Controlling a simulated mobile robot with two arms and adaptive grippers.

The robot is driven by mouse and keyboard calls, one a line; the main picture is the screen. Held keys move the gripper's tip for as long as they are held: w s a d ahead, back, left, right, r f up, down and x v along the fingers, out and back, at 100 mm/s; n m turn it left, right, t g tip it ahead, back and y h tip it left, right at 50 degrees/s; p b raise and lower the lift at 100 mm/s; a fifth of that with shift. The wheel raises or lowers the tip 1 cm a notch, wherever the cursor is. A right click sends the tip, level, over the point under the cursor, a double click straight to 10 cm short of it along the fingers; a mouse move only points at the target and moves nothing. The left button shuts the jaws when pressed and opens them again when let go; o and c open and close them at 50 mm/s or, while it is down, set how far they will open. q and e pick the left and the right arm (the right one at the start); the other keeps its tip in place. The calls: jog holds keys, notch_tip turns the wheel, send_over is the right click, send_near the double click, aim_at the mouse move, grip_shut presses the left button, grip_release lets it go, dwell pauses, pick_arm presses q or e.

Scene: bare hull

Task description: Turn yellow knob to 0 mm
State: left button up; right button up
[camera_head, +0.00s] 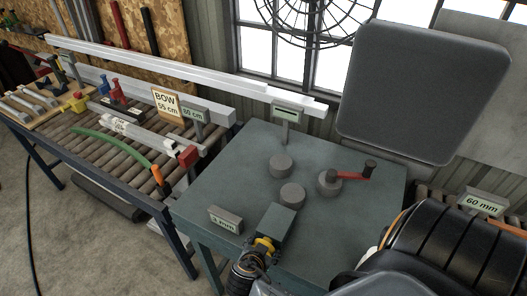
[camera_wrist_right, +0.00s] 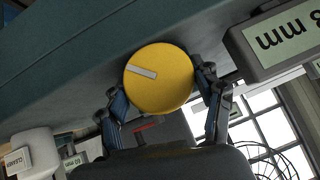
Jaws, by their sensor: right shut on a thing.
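The yellow knob (camera_wrist_right: 160,92) fills the middle of the right wrist view, with a pale pointer bar on its face lying slightly tilted, from the upper left edge towards the centre. My right gripper (camera_wrist_right: 162,98) has a finger on each side of the knob and is shut on it. In the head view a sliver of the yellow knob (camera_head: 264,243) shows at the front of a grey-green housing on the table; the gripper (camera_head: 258,254) covers the rest. A display (camera_wrist_right: 285,35) beside the knob, upside down in the wrist view, appears to read 8 mm. My left gripper is not in view.
The grey-green table (camera_head: 225,180) carries several round grey rollers (camera_head: 292,196) and a red-armed crank (camera_head: 352,175). A roller conveyor (camera_head: 75,130) with tools, bars and signs stands at the left. A sign (camera_head: 482,204) at the right reads 60 mm.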

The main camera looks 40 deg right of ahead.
aim_at(263, 243)
jog(key=n+g+h, duration=0.1)
jog(key=g, duration=0.2)
jog(key=shift+w+n, duration=0.1)
jog(key=shift+n, duration=0.3)
jog(key=o, duration=1.2)
jog(key=shift+c, duration=0.2)
notch_tip(263, 243, up, 10)
